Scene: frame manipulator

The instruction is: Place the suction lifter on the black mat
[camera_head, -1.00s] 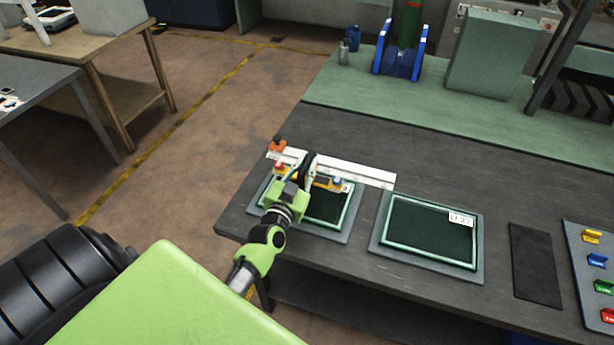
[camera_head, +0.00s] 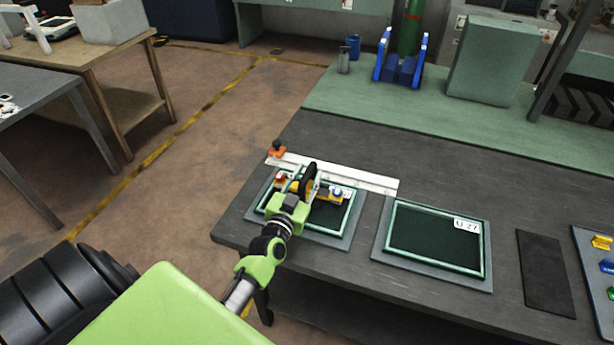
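The black mat (camera_head: 545,272) lies flat and bare on the table, to the right of both framed panels. My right gripper is not in view.
A second framed panel (camera_head: 436,238) with a "U 27" label lies between the left panel and the mat. A white ruler-like strip (camera_head: 365,180) with an orange piece (camera_head: 276,150) lies behind the left panel. A tray with coloured clips (camera_head: 585,240) is right of the mat.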

